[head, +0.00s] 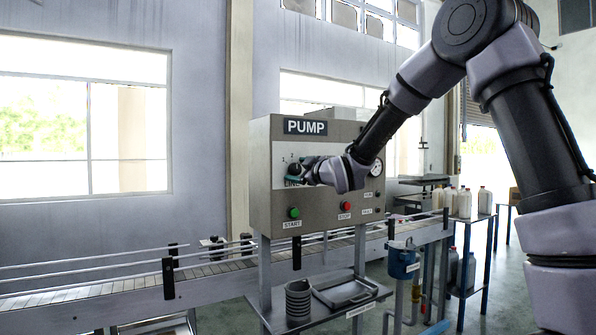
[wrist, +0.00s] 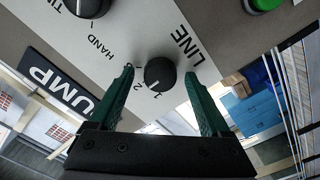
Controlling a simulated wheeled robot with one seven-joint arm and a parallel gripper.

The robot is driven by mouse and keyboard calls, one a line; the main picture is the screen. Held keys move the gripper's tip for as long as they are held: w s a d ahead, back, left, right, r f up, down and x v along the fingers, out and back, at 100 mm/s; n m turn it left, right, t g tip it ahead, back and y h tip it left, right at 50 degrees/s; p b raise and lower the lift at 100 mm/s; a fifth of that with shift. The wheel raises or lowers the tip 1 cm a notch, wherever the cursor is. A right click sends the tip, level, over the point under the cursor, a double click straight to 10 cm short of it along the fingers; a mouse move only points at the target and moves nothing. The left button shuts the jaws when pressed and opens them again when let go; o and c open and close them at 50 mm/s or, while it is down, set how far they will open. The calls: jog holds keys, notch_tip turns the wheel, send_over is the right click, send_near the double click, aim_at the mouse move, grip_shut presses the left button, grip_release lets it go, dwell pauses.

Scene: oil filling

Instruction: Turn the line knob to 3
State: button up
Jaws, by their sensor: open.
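The line knob (wrist: 160,73) is a round black dial on the pale panel of the pump box (head: 262,215). The LINE label (wrist: 187,46) is beside it, and a 2 shows near its rim in the wrist view. A small pale mark on the knob's lower left is too small to read surely. My gripper (wrist: 158,72) is open, with its green fingers on either side of the knob and gaps visible. In the head view my gripper (head: 299,172) is at the panel's front and largely hides the knob.
Another black knob (wrist: 88,6), by the HAND label, is near the wrist view's top left. A green START button (head: 294,213) and red STOP button (head: 346,206) sit lower on the box. A gauge (head: 377,167) is at right, and a conveyor (head: 100,290) runs behind.

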grip_shut()
jog(key=shift+m, duration=0.3)
jog(key=m, duration=0.4)
jog(key=shift+w, duration=0.1)
jog(key=shift+m, duration=2.1)
